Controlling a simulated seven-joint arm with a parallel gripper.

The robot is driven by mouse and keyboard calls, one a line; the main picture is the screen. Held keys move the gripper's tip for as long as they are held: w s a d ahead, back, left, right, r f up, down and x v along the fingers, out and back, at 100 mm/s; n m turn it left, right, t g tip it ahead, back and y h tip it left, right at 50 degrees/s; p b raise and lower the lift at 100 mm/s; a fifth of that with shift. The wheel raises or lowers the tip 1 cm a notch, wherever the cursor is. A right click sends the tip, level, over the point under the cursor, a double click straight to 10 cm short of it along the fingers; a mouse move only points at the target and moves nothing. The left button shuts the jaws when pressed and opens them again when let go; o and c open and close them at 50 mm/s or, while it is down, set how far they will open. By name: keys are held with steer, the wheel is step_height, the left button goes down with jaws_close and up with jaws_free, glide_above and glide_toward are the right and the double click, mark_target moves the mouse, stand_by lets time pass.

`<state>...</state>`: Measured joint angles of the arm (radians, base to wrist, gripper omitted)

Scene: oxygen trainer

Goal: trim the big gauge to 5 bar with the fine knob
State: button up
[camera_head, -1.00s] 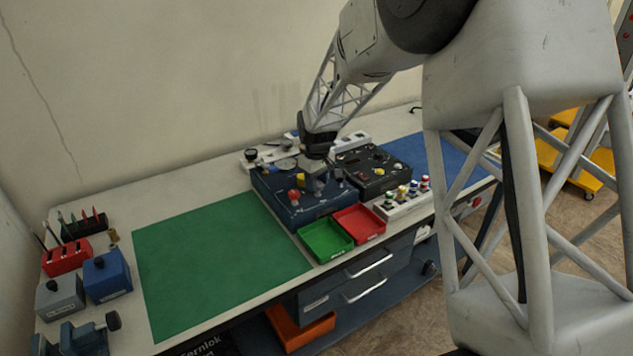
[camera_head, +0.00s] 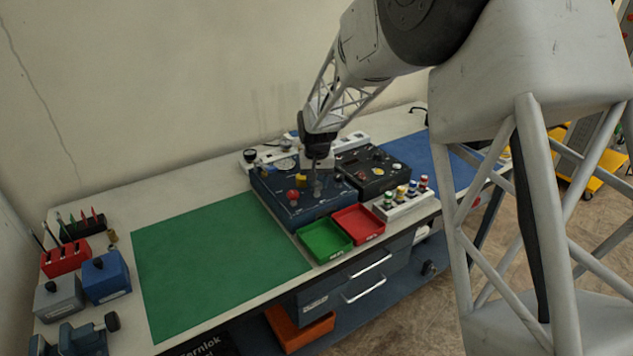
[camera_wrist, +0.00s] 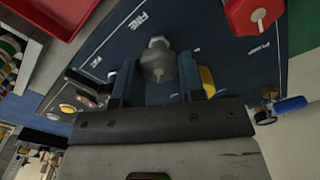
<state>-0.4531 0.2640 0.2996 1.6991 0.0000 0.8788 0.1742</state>
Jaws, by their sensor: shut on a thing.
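The fine knob (camera_wrist: 158,60) is a grey knob on the blue panel (camera_wrist: 215,55), beside the printed word FINE. In the wrist view my gripper (camera_wrist: 158,82) has one finger on each side of it and is shut on it. In the head view my gripper (camera_head: 318,188) points down onto the blue panel (camera_head: 265,190) and hides most of the knob. A round pale dial (camera_head: 286,163), likely the big gauge, is at the panel's back edge. Its reading is too small to tell.
A red knob (camera_head: 293,195) and a yellow knob (camera_head: 300,180) stand close to my gripper. A black panel (camera_head: 378,182) is to the right. Green (camera_head: 327,251) and red (camera_head: 372,236) trays lie in front. The green mat (camera_head: 210,265) is clear.

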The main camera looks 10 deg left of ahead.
mark_target(317, 183)
stand_by(0.4)
steer(key=o, duration=0.9)
steer(key=shift+o, duration=0.2)
steer(key=shift+r, duration=0.15)
steer(key=shift+r, duration=3.75)
steer(key=shift+d+r, duration=0.1)
